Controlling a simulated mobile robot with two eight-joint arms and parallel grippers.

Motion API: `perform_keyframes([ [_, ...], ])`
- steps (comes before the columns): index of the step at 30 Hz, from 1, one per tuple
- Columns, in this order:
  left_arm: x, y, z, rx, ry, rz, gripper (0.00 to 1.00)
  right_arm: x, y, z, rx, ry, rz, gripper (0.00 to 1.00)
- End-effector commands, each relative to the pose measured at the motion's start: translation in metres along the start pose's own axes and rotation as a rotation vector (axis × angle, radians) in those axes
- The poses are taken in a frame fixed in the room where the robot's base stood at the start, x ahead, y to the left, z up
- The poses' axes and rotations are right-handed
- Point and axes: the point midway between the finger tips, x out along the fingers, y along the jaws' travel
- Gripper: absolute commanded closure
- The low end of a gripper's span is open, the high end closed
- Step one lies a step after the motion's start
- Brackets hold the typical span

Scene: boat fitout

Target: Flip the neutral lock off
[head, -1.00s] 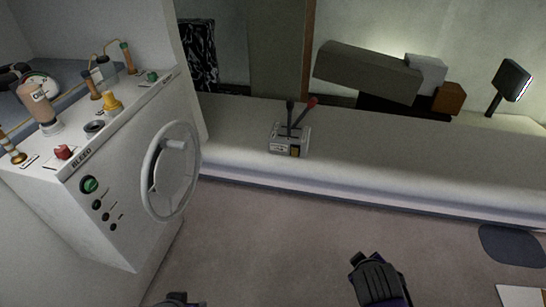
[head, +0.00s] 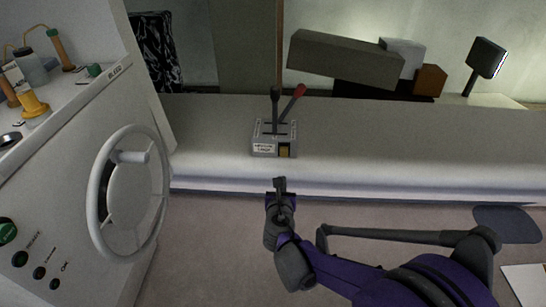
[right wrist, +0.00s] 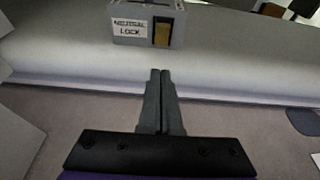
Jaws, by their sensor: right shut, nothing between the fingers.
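The neutral lock is a small yellow-brown switch (head: 284,151) on the front face of a grey lever box (head: 262,137), right of a white label. In the right wrist view the switch (right wrist: 163,33) is beside a label reading "NEUTRAL LOCK". A black-knobbed lever (head: 275,105) and a red-knobbed lever (head: 292,100) rise from the box. My right gripper (head: 280,182) is shut and empty, in front of and below the box, apart from it. Its closed fingertips (right wrist: 160,73) point towards the box below the switch. My left gripper is not in view.
A white console with a handwheel (head: 128,193) and several coloured knobs stands at the left. The box sits on a long pale ledge (head: 400,150). Dark and light blocks (head: 345,58) and a black screen on a stand (head: 486,57) are behind.

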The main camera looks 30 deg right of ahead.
Motion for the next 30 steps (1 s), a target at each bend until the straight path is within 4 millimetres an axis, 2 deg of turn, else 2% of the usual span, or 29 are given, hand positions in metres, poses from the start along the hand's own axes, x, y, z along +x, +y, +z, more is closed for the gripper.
perform_keyframes([
  [7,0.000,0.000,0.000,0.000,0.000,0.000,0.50,0.001,0.000,0.001,0.004,0.001,-0.001,1.00],
  [11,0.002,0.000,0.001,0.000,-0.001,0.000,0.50,0.012,-0.001,0.000,0.005,0.001,-0.002,1.00],
  [24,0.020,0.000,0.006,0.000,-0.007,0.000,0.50,0.101,-0.001,-0.001,0.007,0.002,-0.003,1.00],
  [30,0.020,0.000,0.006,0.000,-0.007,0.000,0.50,0.120,0.000,0.021,0.007,0.001,0.000,1.00],
])
